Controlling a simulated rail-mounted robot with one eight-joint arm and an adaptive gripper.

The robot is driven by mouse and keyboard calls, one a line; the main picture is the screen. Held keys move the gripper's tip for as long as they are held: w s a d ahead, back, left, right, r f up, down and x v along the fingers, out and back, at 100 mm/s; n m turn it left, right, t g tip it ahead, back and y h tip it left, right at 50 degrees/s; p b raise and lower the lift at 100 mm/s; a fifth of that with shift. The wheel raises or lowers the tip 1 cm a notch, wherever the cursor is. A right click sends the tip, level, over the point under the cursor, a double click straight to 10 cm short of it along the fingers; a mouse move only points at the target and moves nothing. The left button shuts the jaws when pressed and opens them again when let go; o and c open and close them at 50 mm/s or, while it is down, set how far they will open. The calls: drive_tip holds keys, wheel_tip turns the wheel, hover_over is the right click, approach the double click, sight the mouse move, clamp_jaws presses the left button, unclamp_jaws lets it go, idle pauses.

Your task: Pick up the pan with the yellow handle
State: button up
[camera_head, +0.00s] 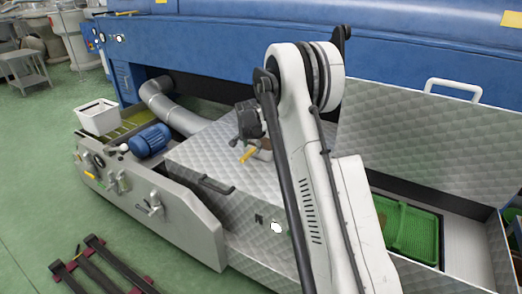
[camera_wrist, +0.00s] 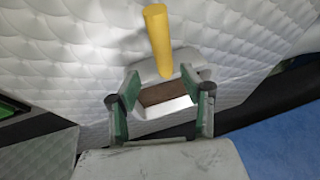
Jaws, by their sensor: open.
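The pan (camera_wrist: 178,111) shows in the wrist view as a small pale metal vessel with a brown inside, on the quilted metal surface. Its yellow handle (camera_wrist: 158,38) points toward the top of the picture. My gripper (camera_wrist: 160,75) is open, with one green-padded finger on each side of the pan in the picture. I cannot tell whether either finger touches it. In the head view the yellow handle (camera_head: 248,155) shows just below my gripper (camera_head: 246,139), on the metal lid. My gripper and arm hide most of the pan there.
The quilted metal lid (camera_head: 200,160) has a dark grab handle (camera_head: 216,186). A raised metal cover (camera_head: 405,135) stands at right, beside an open bay with a green crate (camera_head: 425,235). A blue machine (camera_head: 220,45) runs behind. A blue motor (camera_head: 150,140) and white bin (camera_head: 98,117) are at left.

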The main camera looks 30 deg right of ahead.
sight(251, 150)
drive_tip(key=shift+w+b+x, duration=0.15)
drive_tip(key=shift+b+x, duration=0.3)
drive_tip(key=shift+x, duration=0.9)
drive_tip(key=shift+w+b+x, duration=0.15)
drive_tip(key=shift+b+x, duration=0.3)
drive_tip(key=shift+x, duration=0.95)
drive_tip(key=shift+a+r, duration=0.15)
clamp_jaws()
